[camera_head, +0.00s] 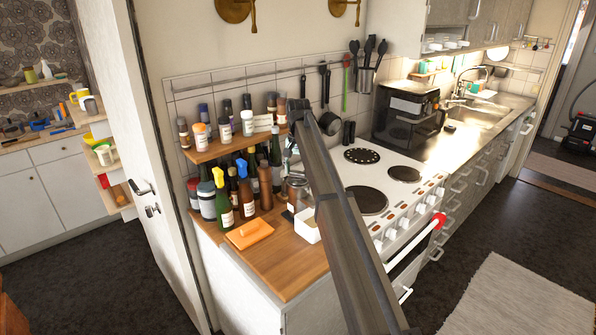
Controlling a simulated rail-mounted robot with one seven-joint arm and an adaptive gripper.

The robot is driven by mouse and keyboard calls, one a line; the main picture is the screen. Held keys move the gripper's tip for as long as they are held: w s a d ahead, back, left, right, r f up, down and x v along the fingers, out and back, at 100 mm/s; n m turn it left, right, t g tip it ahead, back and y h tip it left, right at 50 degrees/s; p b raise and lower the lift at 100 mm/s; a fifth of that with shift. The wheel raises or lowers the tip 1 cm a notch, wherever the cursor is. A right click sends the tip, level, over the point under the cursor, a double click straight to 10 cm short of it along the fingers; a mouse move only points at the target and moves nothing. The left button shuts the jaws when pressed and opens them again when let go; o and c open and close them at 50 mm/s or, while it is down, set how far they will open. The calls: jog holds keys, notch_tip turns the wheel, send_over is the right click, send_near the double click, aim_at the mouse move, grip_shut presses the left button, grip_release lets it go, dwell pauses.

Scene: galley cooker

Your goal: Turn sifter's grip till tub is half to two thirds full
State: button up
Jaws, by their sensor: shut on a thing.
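A white open tub (306,228) stands on the wooden counter, left of the cooker. A jar-like cylinder with a brownish top, seemingly the sifter (297,192), is just above and behind the tub; whether it touches the tub is unclear. My gripper (292,160) points down from the end of my arm at the sifter's top and is shut on what seems to be its grip. The fingertips are small and dark. My arm hides part of the sifter's right side. The level inside the tub cannot be read from here.
Several bottles (227,200) crowd the counter behind and left, with more on a wooden shelf (225,148) above. The white cooker (400,190) stands right. The front of the wooden counter (285,268) is bare.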

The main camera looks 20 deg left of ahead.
aim_at(298, 171)
jog(key=o, duration=1.1)
jog(key=shift+o, duration=0.2)
notch_tip(298, 171, up, 12)
